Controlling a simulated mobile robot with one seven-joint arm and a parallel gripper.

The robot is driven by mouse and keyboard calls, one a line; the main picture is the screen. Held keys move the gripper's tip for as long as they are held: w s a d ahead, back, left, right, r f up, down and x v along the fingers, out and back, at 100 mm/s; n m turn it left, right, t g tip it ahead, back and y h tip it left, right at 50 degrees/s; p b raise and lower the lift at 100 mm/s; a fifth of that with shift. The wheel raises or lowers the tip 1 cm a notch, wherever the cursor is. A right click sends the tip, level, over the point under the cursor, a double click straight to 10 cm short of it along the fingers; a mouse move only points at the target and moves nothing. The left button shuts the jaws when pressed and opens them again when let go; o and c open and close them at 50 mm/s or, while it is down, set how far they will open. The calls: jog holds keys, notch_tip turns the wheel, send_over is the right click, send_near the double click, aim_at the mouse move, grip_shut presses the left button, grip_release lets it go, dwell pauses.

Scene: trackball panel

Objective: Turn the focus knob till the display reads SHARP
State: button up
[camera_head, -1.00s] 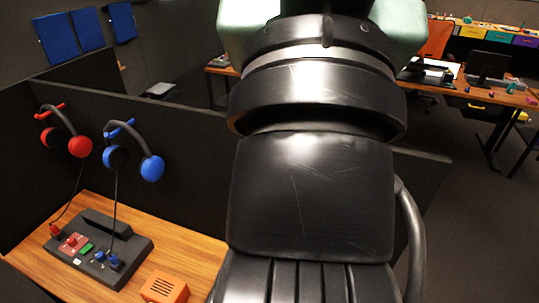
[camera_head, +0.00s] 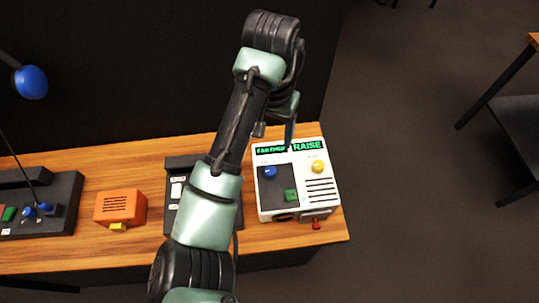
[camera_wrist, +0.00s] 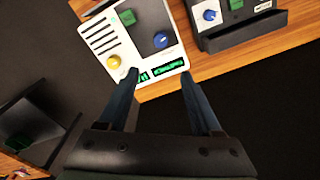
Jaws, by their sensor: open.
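A white panel box (camera_head: 292,218) stands at the right end of the wooden table; it also shows in the wrist view (camera_wrist: 98,33). The wrist view shows the blue knob (camera_wrist: 161,40) and yellow knob (camera_wrist: 114,62); I cannot read which is the focus knob. Its display (camera_head: 307,146) reads RAISE on the right; the left word is partly hidden and unclear. My gripper (camera_wrist: 160,78) is open and empty, its fingers by the box's display edge.
A dark device (camera_head: 176,190) stands left of the box, partly behind my arm. Further left are an orange box (camera_head: 120,206) and a dark console (camera_head: 65,190). A dark partition (camera_head: 150,70) rises behind the table.

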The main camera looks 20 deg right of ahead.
aim_at(270, 170)
jog(key=f, duration=0.4)
jog(key=f+b, duration=0.1)
jog(key=f, duration=0.4)
jog(key=f+b, duration=0.1)
jog(key=f, duration=0.3)
jog(key=shift+s+a+f, duration=0.3)
jog(key=shift+s+a, duration=0.05)
jog(key=shift+a, duration=0.05)
grip_shut()
